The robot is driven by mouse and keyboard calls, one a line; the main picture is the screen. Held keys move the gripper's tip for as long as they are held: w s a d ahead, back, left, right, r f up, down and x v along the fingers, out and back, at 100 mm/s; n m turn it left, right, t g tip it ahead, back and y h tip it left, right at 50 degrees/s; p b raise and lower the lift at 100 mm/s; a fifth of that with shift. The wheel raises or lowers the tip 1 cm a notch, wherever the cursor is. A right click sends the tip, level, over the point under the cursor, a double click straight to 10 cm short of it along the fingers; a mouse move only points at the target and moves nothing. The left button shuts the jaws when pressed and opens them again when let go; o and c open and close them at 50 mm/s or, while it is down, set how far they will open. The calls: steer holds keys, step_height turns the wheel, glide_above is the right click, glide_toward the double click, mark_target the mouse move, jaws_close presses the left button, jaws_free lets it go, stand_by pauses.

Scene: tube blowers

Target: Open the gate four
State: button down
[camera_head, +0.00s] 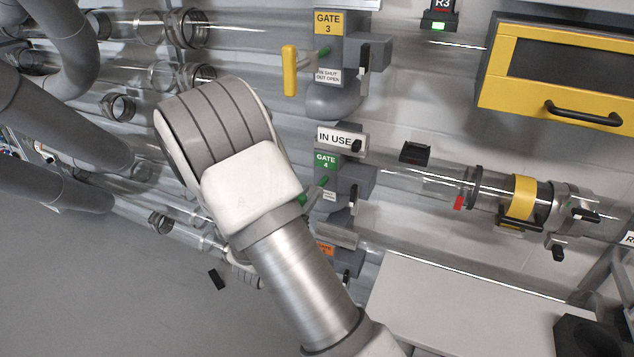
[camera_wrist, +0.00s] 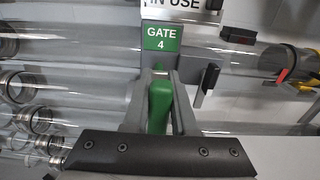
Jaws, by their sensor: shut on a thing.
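The gate 4 housing (camera_head: 356,183) is a grey block on a clear tube, with a green "GATE 4" label (camera_head: 326,162) and an "IN USE" sign above it. The label also shows in the wrist view (camera_wrist: 162,38). My gripper (camera_wrist: 160,76) is shut on the green handle (camera_wrist: 159,106) of gate 4, with one finger on each side. In the head view my arm hides my gripper and most of the handle; a green bit (camera_head: 316,190) shows beside the arm.
The gate 3 housing (camera_head: 348,55), with its yellow handle (camera_head: 289,70), is just above. An orange-labelled unit (camera_head: 347,261) is close below. Clear tubes run to both sides. A yellow-framed cabinet (camera_head: 560,35) is at upper right, and a pale surface (camera_head: 450,305) lies at lower right.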

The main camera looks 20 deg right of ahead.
steer(key=v, duration=0.3)
steer(key=c, duration=0.7)
jaws_free()
steer(key=shift+w, duration=0.1)
steer(key=p+v, duration=0.1)
steer(key=v, duration=1.6)
steer(key=shift+a+r, duration=0.1)
steer(key=shift+a, duration=0.05)
